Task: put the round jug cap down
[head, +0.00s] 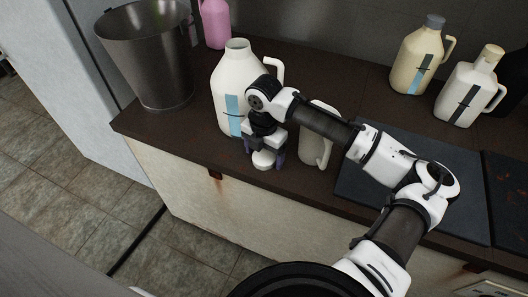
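My gripper (264,157) points down just above the front edge of the dark counter (200,152). Its two dark purple fingers stand on either side of a pale round jug cap (264,161) and appear shut on it. Whether the cap touches the counter cannot be told from this angle. A large white jug (229,84) with a blue and dark label stands upright just behind and left of my gripper. Its mouth is open and bare. My wrist hides part of the jug's right side.
A metal bucket (150,60) stands at the left end of the counter. A pale handled container (312,146) stands right of my gripper, partly behind my arm. A dark slab (362,190) lies further right. Capped cream (415,62) and white (466,92) jugs and a pink jug (215,22) stand behind.

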